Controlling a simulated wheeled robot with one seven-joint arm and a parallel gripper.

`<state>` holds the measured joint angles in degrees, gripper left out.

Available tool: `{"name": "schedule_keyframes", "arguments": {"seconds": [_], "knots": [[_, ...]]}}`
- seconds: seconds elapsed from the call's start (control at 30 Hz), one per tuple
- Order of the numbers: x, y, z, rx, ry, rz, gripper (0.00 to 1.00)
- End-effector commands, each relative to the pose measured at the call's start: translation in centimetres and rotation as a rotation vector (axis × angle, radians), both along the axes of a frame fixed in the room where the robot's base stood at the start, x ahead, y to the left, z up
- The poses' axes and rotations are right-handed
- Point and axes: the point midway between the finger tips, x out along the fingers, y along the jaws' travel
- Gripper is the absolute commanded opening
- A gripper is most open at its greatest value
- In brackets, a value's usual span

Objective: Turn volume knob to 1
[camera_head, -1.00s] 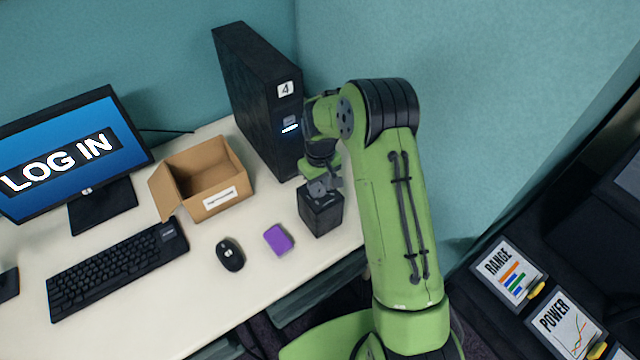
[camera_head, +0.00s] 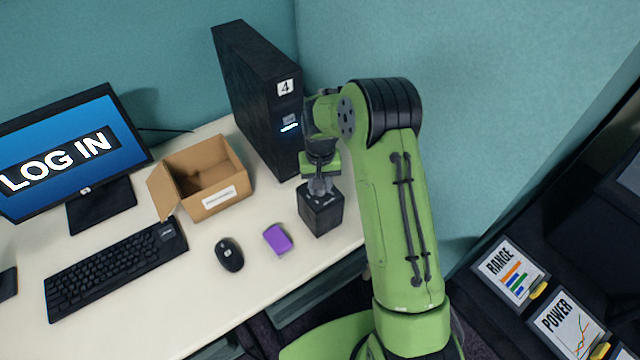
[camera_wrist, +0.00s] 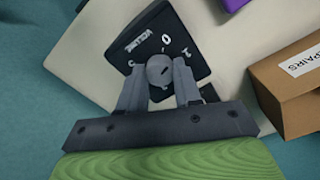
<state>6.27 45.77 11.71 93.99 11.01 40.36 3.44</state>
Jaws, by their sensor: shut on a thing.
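The volume box is a small dark block (camera_head: 322,215) near the desk's right end, in front of the computer tower. In the wrist view its dark top face (camera_wrist: 185,30) shows the word VOLUME, a 0 and other marks around the rim that are partly hidden. The round grey volume knob (camera_wrist: 160,68) sits on this face. My gripper (camera_wrist: 158,78) has one finger on each side of the knob and is shut on it. In the head view my gripper (camera_head: 320,186) is right above the box. I cannot tell which mark the knob points to.
The black tower (camera_head: 258,100) stands close behind the box. An open cardboard box (camera_head: 222,196), a purple block (camera_head: 278,239), a mouse (camera_head: 230,254), a keyboard (camera_head: 115,270) and a monitor (camera_head: 68,150) are to the left. Teal partitions (camera_head: 480,90) rise behind.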

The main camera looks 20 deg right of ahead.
Motion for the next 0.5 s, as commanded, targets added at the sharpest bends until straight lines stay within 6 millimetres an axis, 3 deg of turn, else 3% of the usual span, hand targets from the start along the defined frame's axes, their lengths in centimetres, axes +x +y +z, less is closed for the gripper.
{"name": "schedule_keyframes", "arguments": {"seconds": [0.5], "knots": [[0.09,-0.01,0.05,0.000,-0.003,-0.381,0.03]]}}
